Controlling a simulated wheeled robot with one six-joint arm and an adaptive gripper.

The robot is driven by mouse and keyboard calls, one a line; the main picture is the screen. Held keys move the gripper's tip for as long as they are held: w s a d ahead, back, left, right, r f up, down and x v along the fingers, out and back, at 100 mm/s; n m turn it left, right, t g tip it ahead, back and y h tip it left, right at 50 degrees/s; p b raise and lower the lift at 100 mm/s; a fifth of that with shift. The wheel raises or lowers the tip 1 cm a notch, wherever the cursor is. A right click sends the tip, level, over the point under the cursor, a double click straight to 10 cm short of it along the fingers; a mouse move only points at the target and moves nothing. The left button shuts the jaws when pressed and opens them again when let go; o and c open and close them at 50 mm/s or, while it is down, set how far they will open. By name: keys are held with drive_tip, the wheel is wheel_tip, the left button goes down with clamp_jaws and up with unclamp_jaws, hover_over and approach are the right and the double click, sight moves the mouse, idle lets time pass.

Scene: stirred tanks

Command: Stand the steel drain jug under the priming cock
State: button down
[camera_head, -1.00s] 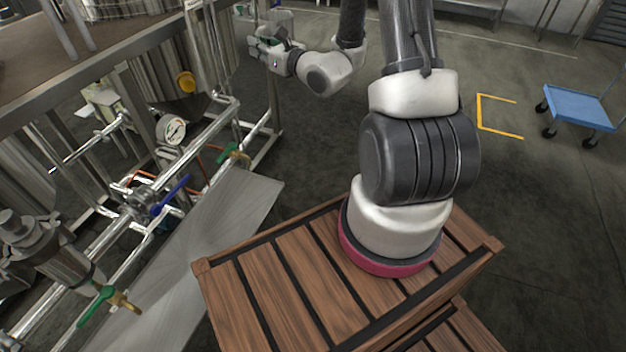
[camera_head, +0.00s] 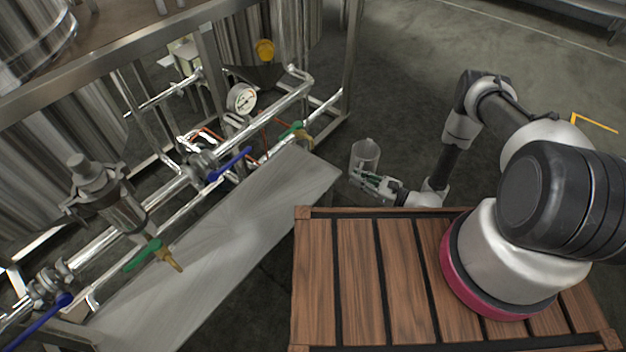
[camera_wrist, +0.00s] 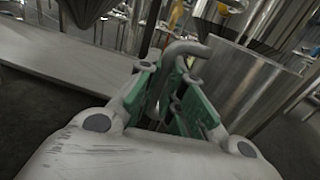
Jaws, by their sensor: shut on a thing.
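The steel drain jug (camera_head: 366,156) is a plain, shiny cylinder held roughly upright beside the right end of the metal drip shelf. My gripper (camera_head: 362,178) is shut on its handle; in the wrist view my green-padded fingers (camera_wrist: 178,85) close around the bent handle, with the jug wall (camera_wrist: 245,82) just beyond. Two small brass cocks with green levers show: one (camera_head: 165,257) over the shelf's near left part, one (camera_head: 302,135) at its far right end, closer to the jug. I cannot tell which is the priming cock. The jug's base is partly hidden by my gripper.
The sloping metal shelf (camera_head: 225,235) runs below the pipework. A pressure gauge (camera_head: 241,98), blue-lever valves (camera_head: 230,163) and a frame post (camera_head: 352,50) stand near the jug's left. Open floor (camera_head: 420,60) lies behind the jug.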

drive_tip(key=s+a+f+g, duration=0.1)
drive_tip(key=s+a+f, duration=0.1)
drive_tip(key=s+f, duration=0.25)
drive_tip(key=shift+n+y, duration=0.3)
drive_tip(key=shift+n, duration=0.1)
drive_tip(key=x, duration=0.5)
drive_tip(key=f+x, duration=0.1)
drive_tip(key=x, duration=0.5)
drive_tip(key=f+x, duration=0.1)
drive_tip(key=x, duration=0.5)
drive_tip(key=shift+s+a+f, duration=0.1)
drive_tip(key=shift+a, duration=0.25)
drive_tip(key=shift+f, duration=0.45)
drive_tip(key=c, duration=1.6)
unclamp_jaws()
drive_tip(key=shift+f, duration=0.15)
drive_tip(key=shift+o, duration=0.2)
